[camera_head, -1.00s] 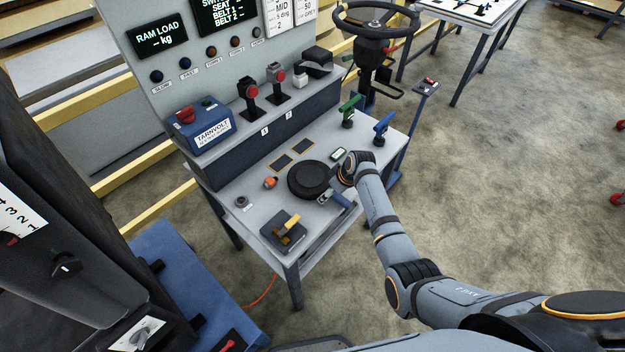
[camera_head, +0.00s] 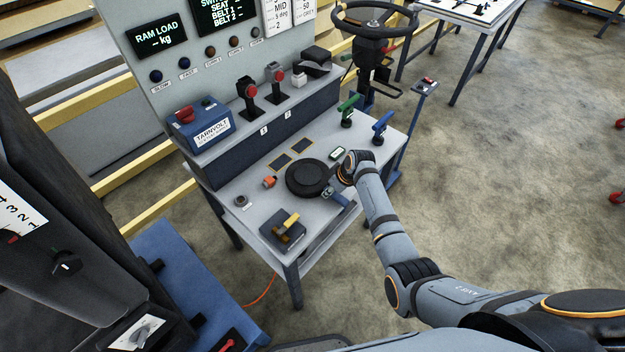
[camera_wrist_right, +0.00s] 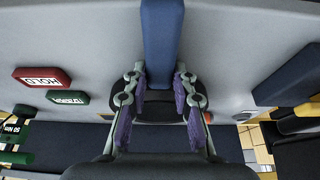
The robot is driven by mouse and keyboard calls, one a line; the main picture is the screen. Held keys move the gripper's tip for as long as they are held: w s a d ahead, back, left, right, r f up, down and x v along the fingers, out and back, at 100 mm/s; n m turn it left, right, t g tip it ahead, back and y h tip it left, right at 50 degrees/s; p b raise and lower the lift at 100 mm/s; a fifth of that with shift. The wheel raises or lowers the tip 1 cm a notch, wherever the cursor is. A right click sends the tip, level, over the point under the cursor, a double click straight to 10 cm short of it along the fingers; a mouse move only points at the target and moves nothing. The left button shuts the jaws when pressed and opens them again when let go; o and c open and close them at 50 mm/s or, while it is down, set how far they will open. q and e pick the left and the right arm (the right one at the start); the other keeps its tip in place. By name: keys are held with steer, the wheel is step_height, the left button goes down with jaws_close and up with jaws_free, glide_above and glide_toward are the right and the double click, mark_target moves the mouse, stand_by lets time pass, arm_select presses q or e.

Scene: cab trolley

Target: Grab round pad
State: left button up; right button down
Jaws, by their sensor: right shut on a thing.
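The round pad (camera_head: 306,178) is a thick black disc with a raised smaller top, over the grey bench top. Whether the pad touches the bench is unclear. My left gripper is not in view.
On the bench (camera_head: 240,219) are an orange knob (camera_head: 269,182), a yellow-handled box (camera_head: 284,230), and green (camera_head: 348,110) and blue (camera_head: 382,128) levers.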

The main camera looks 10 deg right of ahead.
steer(key=shift+a, duration=0.1)
steer(key=shift+w+r, duration=0.2)
steer(key=shift+r, duration=0.2)
steer(key=r, duration=0.2)
steer(key=shift+s+r, duration=0.2)
steer(key=shift+r, duration=0.1)
steer(key=s+d+r+b, duration=0.1)
steer(key=s+r+b, duration=0.1)
steer(key=s+r, duration=0.7)
steer(key=s, duration=0.4)
steer(key=shift+s+d+r, duration=0.25)
steer(key=shift+s+d, duration=0.1)
steer(key=shift+d, duration=0.05)
